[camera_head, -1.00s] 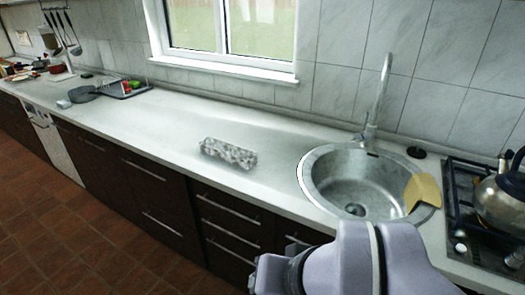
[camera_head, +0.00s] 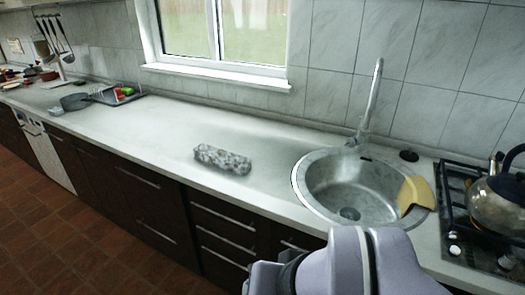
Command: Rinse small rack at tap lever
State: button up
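A small grey speckled block (camera_head: 222,159), perhaps the small rack, lies on the counter (camera_head: 150,140) left of the sink; its exact make is too coarse to tell. The round metal sink (camera_head: 340,180) is at the right of centre, with a tall tap (camera_head: 372,100) standing behind it. The tap's lever is too small to make out clearly at the tap's base. My arm shows at the bottom, in front of the sink. My gripper's fingers cannot be made out.
A yellow cloth-like piece (camera_head: 416,195) hangs over the sink's right rim. A kettle (camera_head: 497,203) stands on the gas hob at the right. A dark pan (camera_head: 75,102) and a tray with vegetables (camera_head: 122,95) sit far left. The counter between is clear.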

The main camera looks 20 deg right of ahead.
aim_at(357, 137)
jog(key=i+l+z, duration=0.15)
jog(key=i+l, duration=0.2)
jog(key=i+l+z, duration=0.2)
jog(key=i, duration=0.25)
